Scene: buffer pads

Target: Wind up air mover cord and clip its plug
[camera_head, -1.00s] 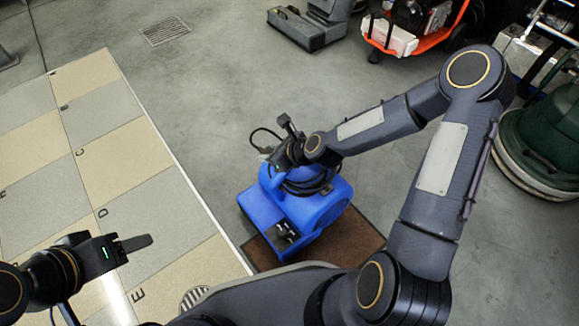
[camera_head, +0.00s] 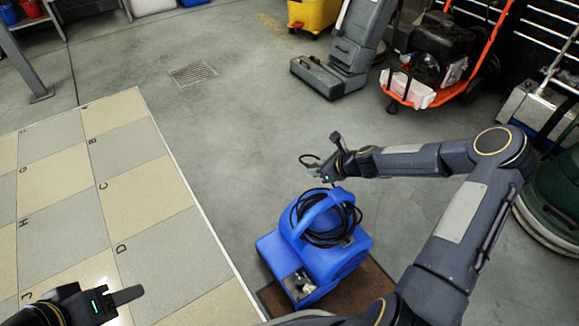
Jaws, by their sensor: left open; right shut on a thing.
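The blue air mover (camera_head: 345,262) stands on a brown mat (camera_head: 372,288) with its handle up. Its black cord (camera_head: 322,238) is looped in several coils around the handle. My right gripper (camera_head: 318,176) is above the air mover, clear of the coils, and is shut on the cord's end. A short black loop of it (camera_head: 307,157) sticks out to the left; the plug itself is too small to make out. My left gripper (camera_head: 128,295) is at the lower left, open and empty, over the tiled floor, apart from the air mover.
A tiled platform (camera_head: 107,205) with lettered squares lies to the left. A grey floor machine (camera_head: 340,62), an orange-framed cart (camera_head: 437,70) and a green machine (camera_head: 560,185) stand at the back and right. The concrete floor around a drain (camera_head: 193,73) is clear.

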